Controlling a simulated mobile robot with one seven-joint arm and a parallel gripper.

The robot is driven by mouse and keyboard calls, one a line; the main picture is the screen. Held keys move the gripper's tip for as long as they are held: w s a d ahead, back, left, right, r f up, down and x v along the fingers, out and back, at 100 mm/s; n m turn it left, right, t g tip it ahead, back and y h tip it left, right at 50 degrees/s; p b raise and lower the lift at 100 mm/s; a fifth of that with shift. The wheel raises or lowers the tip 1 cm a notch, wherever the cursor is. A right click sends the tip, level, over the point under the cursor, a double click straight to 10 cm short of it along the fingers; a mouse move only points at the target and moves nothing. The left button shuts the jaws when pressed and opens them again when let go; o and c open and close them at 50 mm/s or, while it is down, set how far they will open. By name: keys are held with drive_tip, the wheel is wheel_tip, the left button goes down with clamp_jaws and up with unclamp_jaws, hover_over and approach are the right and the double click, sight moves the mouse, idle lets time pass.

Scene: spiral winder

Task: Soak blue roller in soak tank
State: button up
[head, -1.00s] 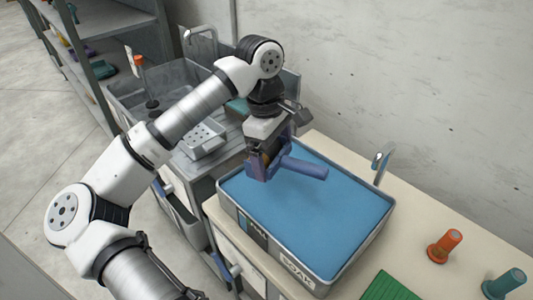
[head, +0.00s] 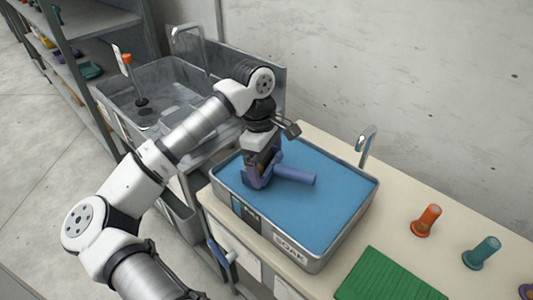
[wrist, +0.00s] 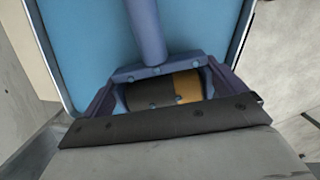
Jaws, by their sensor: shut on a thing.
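The blue roller (head: 296,177) is a purple-blue piece with a round handle and a side frame. My gripper (head: 262,170) is shut on it, over the left part of the soak tank (head: 322,258). The tank is a grey metal basin labelled SOAK and filled with blue liquid. In the wrist view, the roller's handle (wrist: 148,35) points away over the liquid, and a dark and tan cylinder shows inside its frame. I cannot tell whether the roller touches the liquid. My fingertips are mostly hidden.
A tap (head: 366,143) stands behind the tank. An orange roller (head: 426,220), a teal roller (head: 482,253) and a green mat (head: 388,277) are on the counter to the right. A grey sink (head: 170,85) with an orange-topped tool is at the back left.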

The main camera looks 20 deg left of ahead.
wheel_tip(320, 180, down, 6)
drive_tip(key=shift+r+b, duration=0.15)
drive_tip(key=shift+b, duration=1.1)
drive_tip(key=shift+f+b, duration=0.8)
drive_tip(key=shift+b, duration=0.05)
drive_tip(key=shift+r, duration=0.15)
idle(4.1)
wheel_tip(320, 180, up, 12)
drive_tip(key=p, duration=0.5)
drive_tip(key=shift+f, duration=0.25)
